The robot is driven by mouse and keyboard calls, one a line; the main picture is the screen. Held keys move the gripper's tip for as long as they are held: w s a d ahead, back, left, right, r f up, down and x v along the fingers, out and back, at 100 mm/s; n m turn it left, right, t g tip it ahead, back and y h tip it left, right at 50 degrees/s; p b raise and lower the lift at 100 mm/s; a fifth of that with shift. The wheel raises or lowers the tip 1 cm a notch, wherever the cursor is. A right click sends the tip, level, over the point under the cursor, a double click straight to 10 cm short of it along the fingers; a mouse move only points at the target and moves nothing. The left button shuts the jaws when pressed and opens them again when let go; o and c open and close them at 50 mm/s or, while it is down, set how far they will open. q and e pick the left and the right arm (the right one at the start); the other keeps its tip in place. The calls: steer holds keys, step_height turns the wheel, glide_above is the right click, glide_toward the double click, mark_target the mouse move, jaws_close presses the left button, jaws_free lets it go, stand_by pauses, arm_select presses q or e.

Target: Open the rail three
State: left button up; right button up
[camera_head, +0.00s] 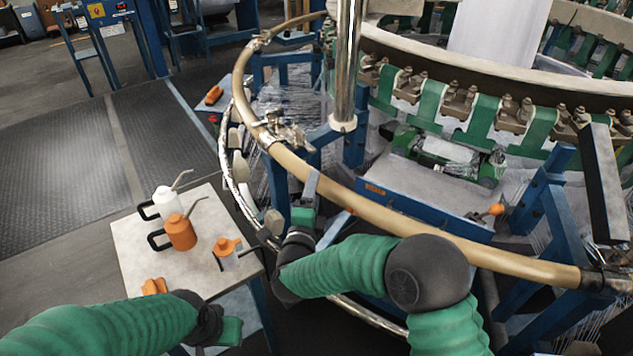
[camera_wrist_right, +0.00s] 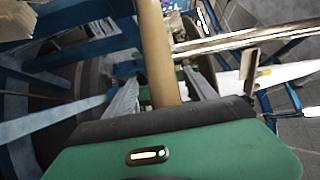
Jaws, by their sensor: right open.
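A tan curved rail (camera_head: 400,222) runs around the front of the circular loom, from a metal clamp joint (camera_head: 285,132) to a dark bracket (camera_head: 597,281) at the right. I see no number marking it as rail three. My right gripper (camera_head: 311,186) is close to this rail, near its left part. In the right wrist view its jaws (camera_wrist_right: 161,92) are open, with the tan rail (camera_wrist_right: 156,45) running between the two pale fingers in the picture. Contact cannot be told. My left gripper (camera_head: 231,330) is low beside the small table; its fingers are mostly hidden.
A small table (camera_head: 135,235) at the left holds a white oil can (camera_head: 168,203), an orange oil can (camera_head: 181,233) and orange-handled items. A vertical metal post (camera_head: 346,65) stands behind the rail. Blue frame bars (camera_head: 540,200) are at the right. Dark floor mats (camera_head: 50,150) lie clear.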

steer(key=w, duration=0.4)
steer(key=shift+d, duration=0.35)
jaws_close()
